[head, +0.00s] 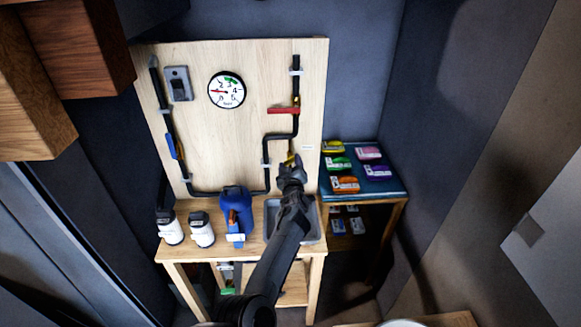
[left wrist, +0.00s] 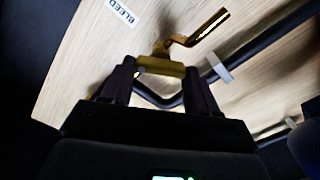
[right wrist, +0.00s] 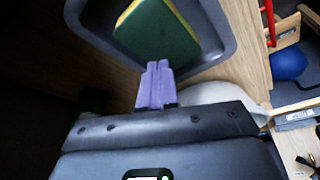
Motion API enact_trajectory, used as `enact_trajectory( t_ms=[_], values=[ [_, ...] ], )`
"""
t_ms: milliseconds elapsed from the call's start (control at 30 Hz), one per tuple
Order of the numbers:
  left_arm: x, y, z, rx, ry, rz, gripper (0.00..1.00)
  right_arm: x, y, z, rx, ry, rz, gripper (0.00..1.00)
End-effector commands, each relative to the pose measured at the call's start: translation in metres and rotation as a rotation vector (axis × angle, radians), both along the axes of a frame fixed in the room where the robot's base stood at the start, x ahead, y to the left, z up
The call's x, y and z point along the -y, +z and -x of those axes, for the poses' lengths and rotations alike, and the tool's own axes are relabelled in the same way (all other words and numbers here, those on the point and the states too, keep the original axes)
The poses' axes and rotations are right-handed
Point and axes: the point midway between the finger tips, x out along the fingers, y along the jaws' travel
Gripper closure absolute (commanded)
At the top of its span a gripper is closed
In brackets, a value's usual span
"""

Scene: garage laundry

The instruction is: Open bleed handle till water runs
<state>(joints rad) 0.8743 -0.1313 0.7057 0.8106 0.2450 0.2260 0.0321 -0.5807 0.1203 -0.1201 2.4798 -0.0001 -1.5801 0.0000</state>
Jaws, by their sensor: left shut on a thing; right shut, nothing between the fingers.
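The brass bleed fitting (head: 291,158) is at the lower right of the wooden board, mostly behind my left gripper (head: 290,172). In the left wrist view, a short brass bar, which looks like the bleed handle (left wrist: 160,67), lies between the fingers of my left gripper (left wrist: 160,80), which is shut on it. A bent brass arm (left wrist: 208,27) rises to the right, near the BLEED label (left wrist: 122,11). I see no running water. My right gripper (right wrist: 157,85) is shut and empty, its pale purple fingertips together; it is outside the head view.
A grey basin (head: 312,228) is below the fitting. The board carries a gauge (head: 226,90), a red lever (head: 284,110) and a blue lever (head: 174,147). A blue device (head: 236,210) and white canisters (head: 170,227) stand on the bench. A green-yellow block (right wrist: 157,35) is beyond my right fingertips.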

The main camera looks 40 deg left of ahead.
Motion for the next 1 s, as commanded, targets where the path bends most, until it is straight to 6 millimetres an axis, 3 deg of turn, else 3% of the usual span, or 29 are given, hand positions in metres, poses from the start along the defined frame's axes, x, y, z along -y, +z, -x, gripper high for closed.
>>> enact_trajectory(
  t_ms=[500, 533, 700, 1000],
  values=[
    [0.0003, -0.0008, 0.0000, 0.016, -0.001, 0.023, 0.71, 0.0003, -0.0013, 0.0000, 0.000, 0.001, 0.001, 1.00],
    [0.0003, -0.0009, 0.0000, 0.016, -0.001, 0.023, 0.39, 0.0003, -0.0012, -0.0001, 0.000, 0.001, 0.001, 1.00],
    [0.0002, -0.0007, 0.0000, 0.017, -0.001, 0.022, 0.15, 0.0003, -0.0012, -0.0001, 0.000, 0.001, 0.001, 1.00],
    [0.0004, 0.0001, 0.0003, 0.018, -0.001, 0.022, 0.15, 0.0003, -0.0001, -0.0002, 0.001, 0.001, 0.001, 1.00]
  ],
)
